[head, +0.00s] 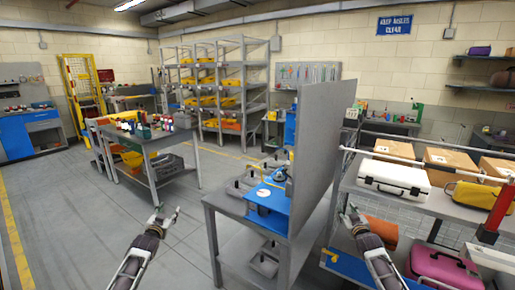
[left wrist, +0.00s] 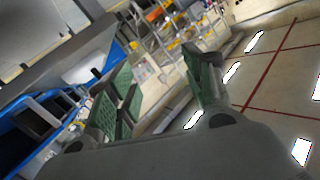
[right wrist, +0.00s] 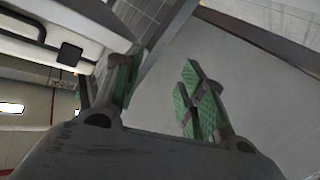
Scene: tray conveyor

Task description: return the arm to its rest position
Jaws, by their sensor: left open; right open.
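My left gripper (head: 166,216) is open and empty, held over the floor left of the grey bench in the head view. Its green-padded fingers also show in the left wrist view (left wrist: 162,82), with nothing between them. My right gripper (head: 349,214) is open and empty in the head view, between the upright grey panel (head: 318,150) and the shelf rack on the right. In the right wrist view its green-padded fingers (right wrist: 158,88) are apart, with nothing between them.
A grey bench (head: 228,205) carries a blue box (head: 268,208) beside the panel. A white case (head: 394,178) and cardboard boxes stand on the right rack; a pink case (head: 443,268) sits lower. A worktable (head: 150,143) with small items stands behind left. Floor (head: 75,220) at left is clear.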

